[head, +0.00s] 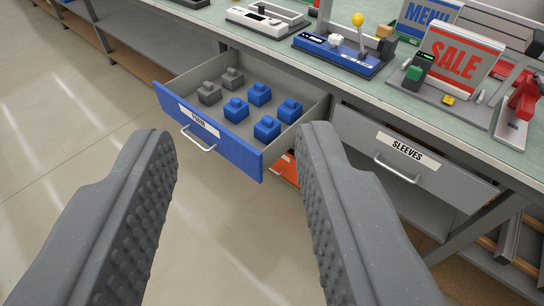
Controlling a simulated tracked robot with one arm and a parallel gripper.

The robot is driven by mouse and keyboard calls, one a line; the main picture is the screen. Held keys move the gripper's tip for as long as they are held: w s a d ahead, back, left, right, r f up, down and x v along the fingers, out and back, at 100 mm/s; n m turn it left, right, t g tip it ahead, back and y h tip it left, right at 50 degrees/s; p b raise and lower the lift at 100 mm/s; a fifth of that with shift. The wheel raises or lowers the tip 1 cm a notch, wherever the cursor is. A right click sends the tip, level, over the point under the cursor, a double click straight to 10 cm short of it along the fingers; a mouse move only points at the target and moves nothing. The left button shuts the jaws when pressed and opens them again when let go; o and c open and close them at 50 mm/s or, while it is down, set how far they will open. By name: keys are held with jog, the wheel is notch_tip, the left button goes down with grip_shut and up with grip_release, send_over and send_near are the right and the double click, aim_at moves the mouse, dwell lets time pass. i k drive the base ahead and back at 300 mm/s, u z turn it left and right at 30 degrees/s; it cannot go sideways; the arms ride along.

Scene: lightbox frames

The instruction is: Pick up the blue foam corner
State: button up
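Several blue foam corners (267,128) lie in the right part of an open drawer with a blue front (214,136). Two grey foam corners (209,93) lie in the same drawer, toward its far left. The drawer's label is too small to read surely. My gripper (238,150) is open, with its two grey studded fingers wide apart in the foreground. Nothing is between the fingertips. The fingers appear well in front of the drawer, and they touch none of the foam corners.
A closed grey drawer (412,158) labelled SLEEVES is at the right. The bench top (215,14) above bears a blue device (340,52), a SALE sign (459,60) and a red tool (523,98). An orange thing (285,168) shows below the open drawer. The floor at left is clear.

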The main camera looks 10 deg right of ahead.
aim_at(267, 129)
jog(key=u, duration=0.2)
jog(key=k, duration=0.35)
jog(key=z, duration=0.85)
jog(key=i, duration=1.3)
jog(key=u, duration=0.4)
jog(key=i, duration=0.7)
jog(key=u, duration=0.6)
